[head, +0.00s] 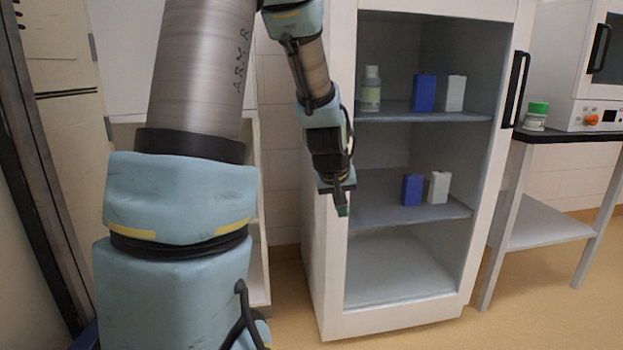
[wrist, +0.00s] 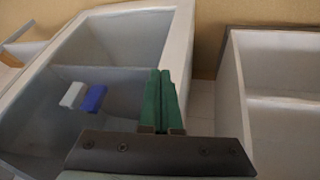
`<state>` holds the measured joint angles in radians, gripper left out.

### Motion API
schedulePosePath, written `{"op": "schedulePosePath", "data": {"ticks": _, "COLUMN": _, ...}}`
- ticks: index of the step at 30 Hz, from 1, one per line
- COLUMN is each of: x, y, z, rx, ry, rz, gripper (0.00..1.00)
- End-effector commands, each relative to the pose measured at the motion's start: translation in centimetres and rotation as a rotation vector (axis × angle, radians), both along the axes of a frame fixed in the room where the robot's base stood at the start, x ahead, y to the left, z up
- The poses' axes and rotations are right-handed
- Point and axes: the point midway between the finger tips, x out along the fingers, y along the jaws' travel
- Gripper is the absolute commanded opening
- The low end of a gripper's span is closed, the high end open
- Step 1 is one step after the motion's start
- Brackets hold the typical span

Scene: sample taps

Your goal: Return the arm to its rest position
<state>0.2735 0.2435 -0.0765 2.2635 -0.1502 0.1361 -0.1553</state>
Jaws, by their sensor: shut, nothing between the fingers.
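My gripper (head: 342,210) hangs at the end of my arm, in front of the left edge of the open white cabinet (head: 335,303) in the head view. Its fingers point down. In the wrist view the two green fingers of my gripper (wrist: 160,85) lie side by side, shut with nothing between them. The arm is bent, with its upper links filling the left of the head view.
The cabinet shelves hold a bottle (head: 371,89), blue boxes (head: 424,93) (head: 412,189) and white boxes (head: 452,93) (head: 438,187). A side table (head: 570,136) at right bears a green-lidded jar (head: 536,116). Floor (head: 400,335) in front is clear.

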Motion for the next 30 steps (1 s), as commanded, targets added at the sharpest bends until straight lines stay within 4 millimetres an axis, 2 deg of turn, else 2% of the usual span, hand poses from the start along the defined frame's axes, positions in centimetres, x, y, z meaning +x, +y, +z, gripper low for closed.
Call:
{"op": "schedulePosePath", "data": {"ticks": 1, "x": -2.1, "y": 2.8, "z": -0.3, "rx": 0.039, "ry": 0.041, "rz": 0.000, "gripper": 0.00}}
{"op": "schedulePosePath", "data": {"ticks": 6, "x": -8.4, "y": 8.9, "z": -1.4, "rx": 0.134, "ry": 0.173, "rz": -0.019, "gripper": 0.00}}
{"op": "schedulePosePath", "data": {"ticks": 13, "x": -16.2, "y": 14.3, "z": -1.9, "rx": 0.208, "ry": 0.325, "rz": -0.040, "gripper": 0.00}}
{"op": "schedulePosePath", "data": {"ticks": 15, "x": -15.7, "y": 13.9, "z": 0.4, "rx": 0.206, "ry": 0.317, "rz": -0.044, "gripper": 0.00}}
{"op": "schedulePosePath", "data": {"ticks": 23, "x": -15.6, "y": 13.8, "z": 6.2, "rx": 0.205, "ry": 0.315, "rz": -0.043, "gripper": 0.00}}
{"op": "schedulePosePath", "data": {"ticks": 30, "x": -15.5, "y": 13.8, "z": 13.7, "rx": 0.205, "ry": 0.314, "rz": -0.043, "gripper": 0.00}}
